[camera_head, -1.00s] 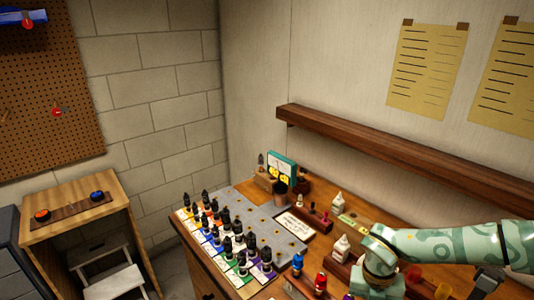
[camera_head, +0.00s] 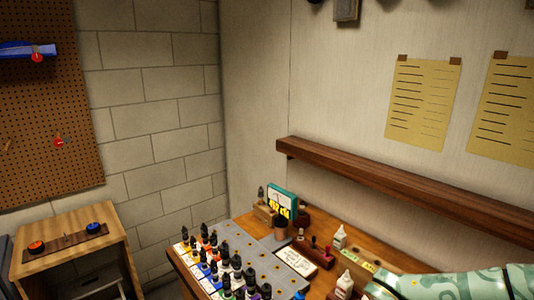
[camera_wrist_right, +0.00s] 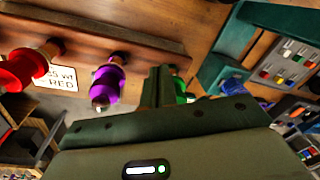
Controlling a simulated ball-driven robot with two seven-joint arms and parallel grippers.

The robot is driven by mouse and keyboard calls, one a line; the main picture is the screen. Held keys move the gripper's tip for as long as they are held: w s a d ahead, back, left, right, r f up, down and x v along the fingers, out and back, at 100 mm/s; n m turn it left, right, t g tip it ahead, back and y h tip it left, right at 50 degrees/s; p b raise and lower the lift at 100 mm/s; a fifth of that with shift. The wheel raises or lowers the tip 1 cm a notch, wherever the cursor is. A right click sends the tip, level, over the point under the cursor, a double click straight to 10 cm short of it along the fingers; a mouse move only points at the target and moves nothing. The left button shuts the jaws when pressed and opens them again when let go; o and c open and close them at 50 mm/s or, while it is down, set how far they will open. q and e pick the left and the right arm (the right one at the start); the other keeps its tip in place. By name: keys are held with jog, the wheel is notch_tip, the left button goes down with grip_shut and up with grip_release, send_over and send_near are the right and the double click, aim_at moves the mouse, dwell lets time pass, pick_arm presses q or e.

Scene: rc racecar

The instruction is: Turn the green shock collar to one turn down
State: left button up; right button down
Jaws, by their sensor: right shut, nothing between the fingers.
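In the right wrist view a green part (camera_wrist_right: 180,90) shows just to the right of my right gripper (camera_wrist_right: 164,80), mostly hidden behind its fingers. I cannot make out its collar or whether the fingers touch it. The gripper's fingers are together, with nothing seen between them. To the left, a purple shock (camera_wrist_right: 106,84) and a red one (camera_wrist_right: 22,68) hang on a wooden rack (camera_wrist_right: 130,32). In the head view only a piece of my right arm shows at the lower right. My left gripper is in neither view.
A teal stand (camera_wrist_right: 228,45), a blue part (camera_wrist_right: 232,86) and a tray of coloured pieces (camera_wrist_right: 290,62) are to the right. In the head view, several bottles (camera_head: 235,275) crowd the bench below a wooden shelf (camera_head: 400,185).

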jog(key=shift+s+p, duration=0.4)
jog(key=shift+s, duration=0.05)
dwell(0.5)
jog(key=shift+d+r+p, duration=0.1)
jog(key=shift+d+p, duration=0.05)
jog(key=shift+p, duration=0.15)
jog(key=shift+d+p, duration=0.3)
jog(key=shift+p, duration=0.45)
jog(key=shift+s+d+p, duration=0.15)
jog(key=shift+d+p, duration=0.1)
jog(key=shift+p, duration=0.5)
jog(key=shift+d+p, duration=0.1)
jog(key=shift+p, duration=0.2)
jog(key=shift+w+d, duration=0.2)
jog(key=shift+d, duration=0.05)
notch_tip(320, 180, up, 6)
jog(key=p, duration=0.5)
jog(key=shift+w+a, duration=0.25)
